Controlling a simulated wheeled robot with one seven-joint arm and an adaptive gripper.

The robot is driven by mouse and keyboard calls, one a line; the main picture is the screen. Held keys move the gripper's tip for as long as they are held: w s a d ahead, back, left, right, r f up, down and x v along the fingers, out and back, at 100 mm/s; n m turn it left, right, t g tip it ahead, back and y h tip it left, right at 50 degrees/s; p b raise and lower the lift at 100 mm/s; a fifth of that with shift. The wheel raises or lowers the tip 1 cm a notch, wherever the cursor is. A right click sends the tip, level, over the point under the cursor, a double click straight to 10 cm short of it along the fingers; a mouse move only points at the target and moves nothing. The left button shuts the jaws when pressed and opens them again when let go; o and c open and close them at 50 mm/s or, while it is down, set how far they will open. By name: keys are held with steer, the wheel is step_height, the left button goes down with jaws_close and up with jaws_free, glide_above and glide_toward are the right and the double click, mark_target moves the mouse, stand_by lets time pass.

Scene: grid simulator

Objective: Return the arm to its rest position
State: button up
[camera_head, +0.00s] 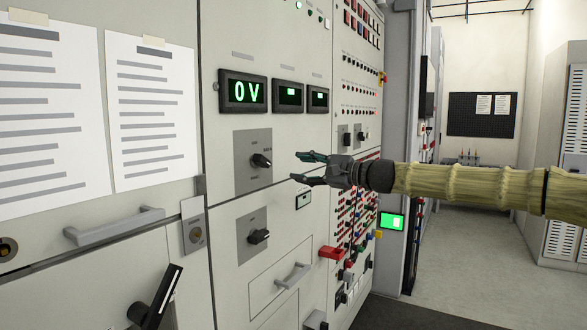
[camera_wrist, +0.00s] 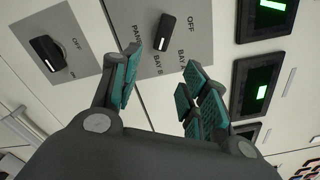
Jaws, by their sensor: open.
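My arm (camera_head: 465,184) comes in from the right in the head view, in a yellowish sleeve, and reaches left toward the grey cabinet. My gripper (camera_head: 297,167) is open and empty, with teal finger pads. It is in front of the cabinet, just right of the upper black rotary knob (camera_head: 261,161). The wrist view shows my gripper (camera_wrist: 160,88) with its fingers apart. A black knob on a grey plate (camera_wrist: 164,32) lies beyond the fingertips, near the left finger. Touching is not visible.
A lower knob (camera_head: 258,237) and drawer handle (camera_head: 292,276) sit below. The display above reads 0 V (camera_head: 242,92). Open floor (camera_head: 480,260) lies right of the cabinets, below the arm.

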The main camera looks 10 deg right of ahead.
steer(key=shift+s+d, duration=0.25)
steer(key=shift+d, duration=0.05)
